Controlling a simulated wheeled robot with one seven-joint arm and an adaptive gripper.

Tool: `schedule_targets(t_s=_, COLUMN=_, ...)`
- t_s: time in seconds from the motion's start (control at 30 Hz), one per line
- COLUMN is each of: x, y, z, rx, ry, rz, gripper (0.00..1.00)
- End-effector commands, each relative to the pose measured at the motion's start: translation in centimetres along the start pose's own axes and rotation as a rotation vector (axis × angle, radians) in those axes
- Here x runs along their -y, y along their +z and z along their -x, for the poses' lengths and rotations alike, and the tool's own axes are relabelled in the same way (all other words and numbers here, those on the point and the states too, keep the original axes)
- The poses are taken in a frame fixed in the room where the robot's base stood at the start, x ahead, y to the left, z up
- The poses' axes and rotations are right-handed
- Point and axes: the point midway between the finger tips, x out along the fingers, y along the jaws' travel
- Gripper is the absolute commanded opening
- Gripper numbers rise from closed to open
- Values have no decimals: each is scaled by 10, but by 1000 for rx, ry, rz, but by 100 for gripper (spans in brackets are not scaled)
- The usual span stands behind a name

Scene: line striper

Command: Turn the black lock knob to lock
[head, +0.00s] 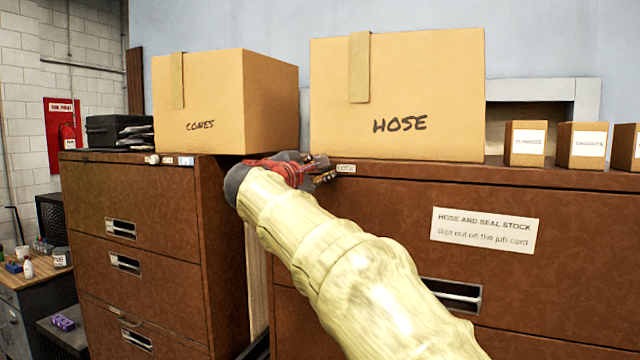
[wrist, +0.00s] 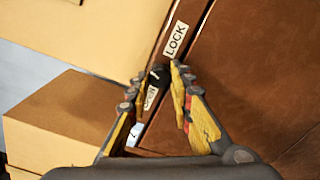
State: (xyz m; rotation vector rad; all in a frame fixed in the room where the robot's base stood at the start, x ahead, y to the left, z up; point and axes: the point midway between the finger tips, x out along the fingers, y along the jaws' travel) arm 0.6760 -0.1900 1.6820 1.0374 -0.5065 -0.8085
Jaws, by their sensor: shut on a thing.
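The black lock knob (wrist: 158,76) shows in the wrist view between the fingertips of my gripper (wrist: 155,84). The fingers are closed on it from both sides. A white label reading LOCK (wrist: 175,39) is on the brown cabinet strip just beyond the knob. In the head view my gripper (head: 322,172) is at the upper left corner of the right brown cabinet (head: 380,215), and the knob is hidden there.
A HOSE box (head: 398,95) stands on the right cabinet, close behind my gripper. A CONES box (head: 215,105) stands on the left cabinet (head: 150,235). Several small boxes (head: 525,143) line the right cabinet's top. A narrow gap separates the cabinets.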

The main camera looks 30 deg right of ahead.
Motion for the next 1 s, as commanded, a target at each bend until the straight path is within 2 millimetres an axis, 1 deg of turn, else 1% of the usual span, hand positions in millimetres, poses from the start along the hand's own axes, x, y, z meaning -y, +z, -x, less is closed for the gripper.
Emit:
schedule_targets(t_s=0.03, x=4, y=-2, z=0, rx=0, ry=0, rz=-45, gripper=0)
schedule_targets(t_s=0.2, x=3, y=-1, z=0, rx=0, ry=1, rz=-190, gripper=0)
schedule_targets(t_s=0.5, x=2, y=-1, z=0, rx=0, ry=-1, rz=-376, gripper=0)
schedule_targets(t_s=0.7, x=1, y=-1, z=0, rx=1, ry=-1, rz=-441, gripper=0)
schedule_targets(t_s=1.0, x=0, y=0, z=0, rx=1, ry=-2, rz=-468, gripper=0)
